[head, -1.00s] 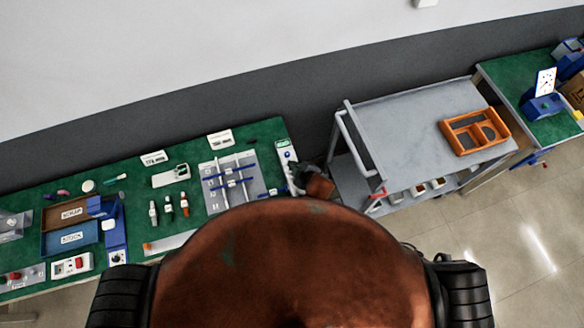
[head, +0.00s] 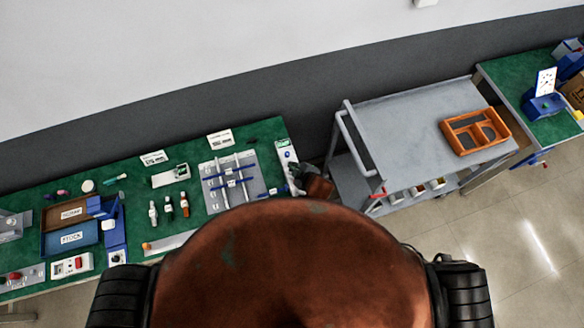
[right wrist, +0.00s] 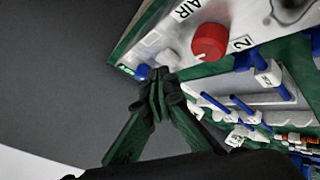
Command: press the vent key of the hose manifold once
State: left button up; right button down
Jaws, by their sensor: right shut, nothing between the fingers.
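In the right wrist view this panel (right wrist: 222,15) bears "AIR" and "2" labels, a red knob (right wrist: 209,42) and a small blue button (right wrist: 142,71) beside the green display. I cannot read a vent label on the button. My right gripper (head: 294,172) is shut and empty at the panel's edge. In its wrist view the fingertips (right wrist: 158,76) are close beside the blue button; contact is unclear.
The green bench (head: 130,200) also holds bottles, trays and a switch box (head: 71,266) further left. A grey cart (head: 400,120) with an orange tray (head: 475,130) stands to the right, across a narrow gap. The floor at lower right is clear.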

jog(key=shift+f, duration=0.45)
dwell(0.8)
jog(key=shift+r, duration=0.1)
jog(key=shift+r+p, duration=0.8)
notch_tip(320, 180, up, 5)
jog(key=p, duration=0.5)
dwell(0.8)
